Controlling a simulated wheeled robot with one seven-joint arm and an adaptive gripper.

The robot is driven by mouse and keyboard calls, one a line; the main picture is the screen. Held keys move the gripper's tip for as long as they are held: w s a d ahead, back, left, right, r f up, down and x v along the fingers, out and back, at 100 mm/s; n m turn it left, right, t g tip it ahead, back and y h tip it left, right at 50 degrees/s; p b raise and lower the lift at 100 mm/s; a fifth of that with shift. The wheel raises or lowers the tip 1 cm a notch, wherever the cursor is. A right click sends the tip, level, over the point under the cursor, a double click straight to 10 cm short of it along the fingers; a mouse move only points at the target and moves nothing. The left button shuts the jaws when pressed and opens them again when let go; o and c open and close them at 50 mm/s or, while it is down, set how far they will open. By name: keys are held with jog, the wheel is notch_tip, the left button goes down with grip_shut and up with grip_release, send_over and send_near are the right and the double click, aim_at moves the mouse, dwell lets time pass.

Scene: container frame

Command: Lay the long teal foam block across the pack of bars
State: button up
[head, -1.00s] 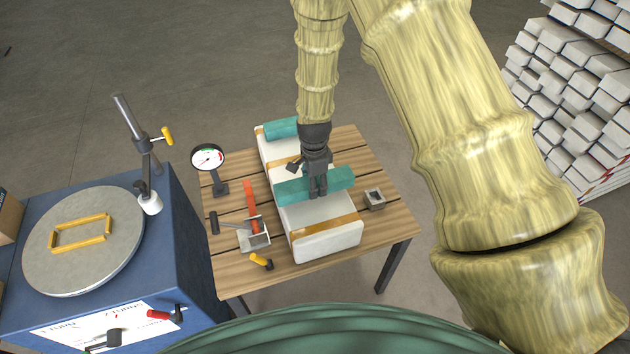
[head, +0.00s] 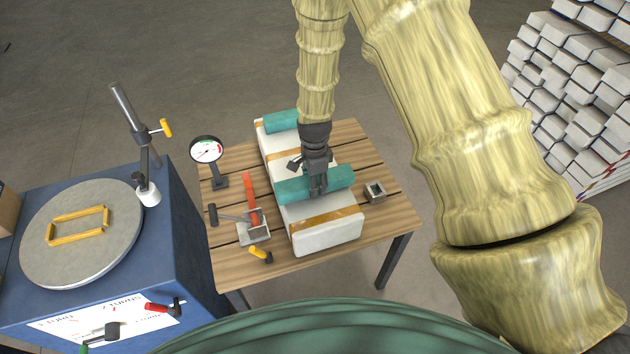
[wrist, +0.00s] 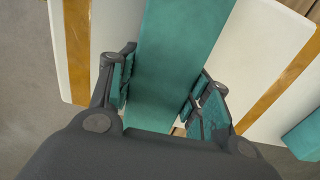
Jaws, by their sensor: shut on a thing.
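The pack of bars (head: 325,239) is a long white bundle with orange straps, lying on the wooden table. A short-looking teal foam block (head: 283,121) lies across its far end. My gripper (head: 317,192) points down over the middle of the pack, shut on the long teal foam block (head: 341,179). The block lies crosswise over the pack. I cannot tell whether it touches the top. In the wrist view, the held block (wrist: 178,65) runs between the two fingers over the white pack (wrist: 260,55); the other teal block shows at the right edge.
A blue bench (head: 185,235) with a round plate stands left.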

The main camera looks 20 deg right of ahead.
jog(key=shift+f, duration=0.45)
jog(key=o, duration=0.9)
jog(key=shift+r, duration=0.1)
notch_tip(320, 180, up, 12)
jog(key=shift+f, duration=0.1)
jog(key=shift+d, duration=0.1)
